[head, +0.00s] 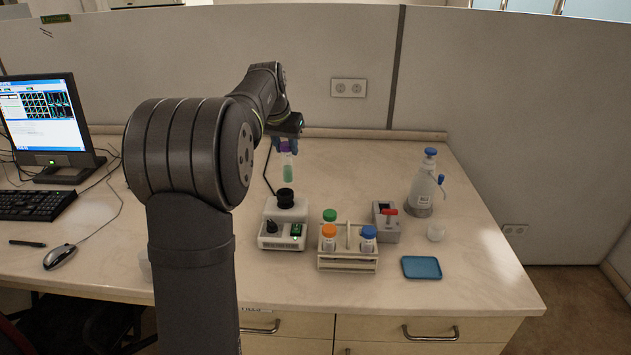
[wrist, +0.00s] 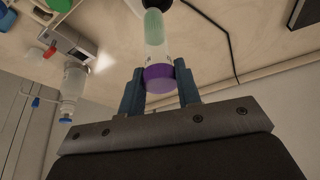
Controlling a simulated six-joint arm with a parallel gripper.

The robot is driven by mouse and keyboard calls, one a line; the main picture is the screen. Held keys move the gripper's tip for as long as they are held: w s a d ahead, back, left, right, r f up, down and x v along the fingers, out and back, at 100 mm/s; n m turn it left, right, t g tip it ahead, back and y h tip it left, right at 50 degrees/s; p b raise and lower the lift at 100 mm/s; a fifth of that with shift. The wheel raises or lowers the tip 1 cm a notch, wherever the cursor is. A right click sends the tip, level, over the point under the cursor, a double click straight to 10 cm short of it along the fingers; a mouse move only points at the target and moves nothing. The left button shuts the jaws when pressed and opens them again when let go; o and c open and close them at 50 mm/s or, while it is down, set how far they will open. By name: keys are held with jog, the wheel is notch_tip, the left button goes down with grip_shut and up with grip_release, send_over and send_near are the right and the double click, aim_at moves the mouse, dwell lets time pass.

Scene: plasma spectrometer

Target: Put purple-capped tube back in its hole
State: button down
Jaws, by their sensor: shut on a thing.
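The purple-capped tube (head: 288,168) holds pale green liquid and hangs upright in the air above and behind the vortex mixer in the head view. My gripper (head: 286,143) is shut on its purple cap. In the wrist view the gripper's blue fingers (wrist: 160,88) flank the purple cap (wrist: 159,78), and the clear tube with green contents extends away from them. The wooden tube rack (head: 348,264) stands at the front middle of the bench and holds green-, orange- and blue-capped tubes. Its back right part shows no cap; the hole itself is too small to make out.
The vortex mixer (head: 284,226) stands left of the rack. A grey device with a red part (head: 387,222), a wash bottle (head: 424,185), a small clear dish (head: 436,232) and a blue tray (head: 421,268) are to the right. The back of the bench is clear.

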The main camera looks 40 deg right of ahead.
jog(key=s+d+f+m, duration=0.1)
jog(key=s+d+f, duration=0.3)
jog(key=s, duration=0.6)
jog(key=s+d+f, duration=0.1)
jog(key=s+d, duration=0.4)
jog(key=s, duration=0.6)
notch_tip(320, 180, down, 10)
jog(key=shift+d, duration=0.2)
jog(key=shift+s+f, duration=0.1)
jog(key=shift+f, duration=0.05)
jog(key=shift+f, duration=0.15)
jog(key=c, duration=1.1)
grip_release()
jog(key=shift+o, duration=0.2)
